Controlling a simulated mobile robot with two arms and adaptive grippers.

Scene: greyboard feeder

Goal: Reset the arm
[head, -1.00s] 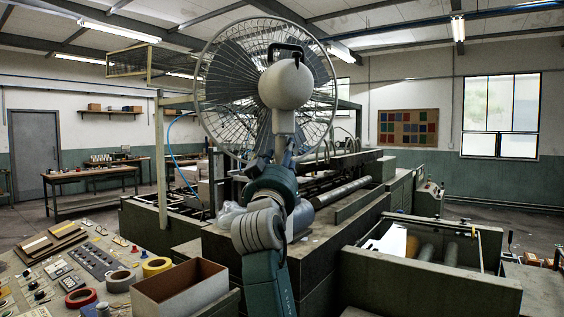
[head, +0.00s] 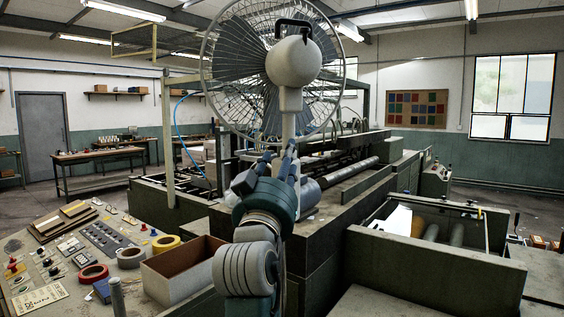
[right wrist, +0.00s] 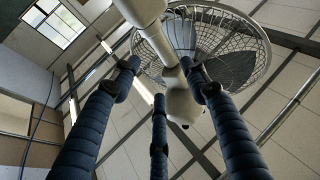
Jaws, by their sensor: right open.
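My right arm rises from the bottom middle of the head view. Its three-fingered gripper (head: 280,164) points up and away, in front of the fan's pole. In the right wrist view the gripper (right wrist: 160,76) shows long dark blue ribbed fingers spread apart, open, with nothing gripped. The white fan (head: 293,73) with its wire cage stands beyond the fingers and shows above their tips in the right wrist view (right wrist: 182,95). My left gripper is not in view.
A control desk (head: 40,258) with tape rolls and an open cardboard box (head: 180,268) lies at left. The large machine (head: 330,235) fills the middle. A feeder bay with rollers (head: 430,232) is at right. Open floor (head: 105,187) shows at far left.

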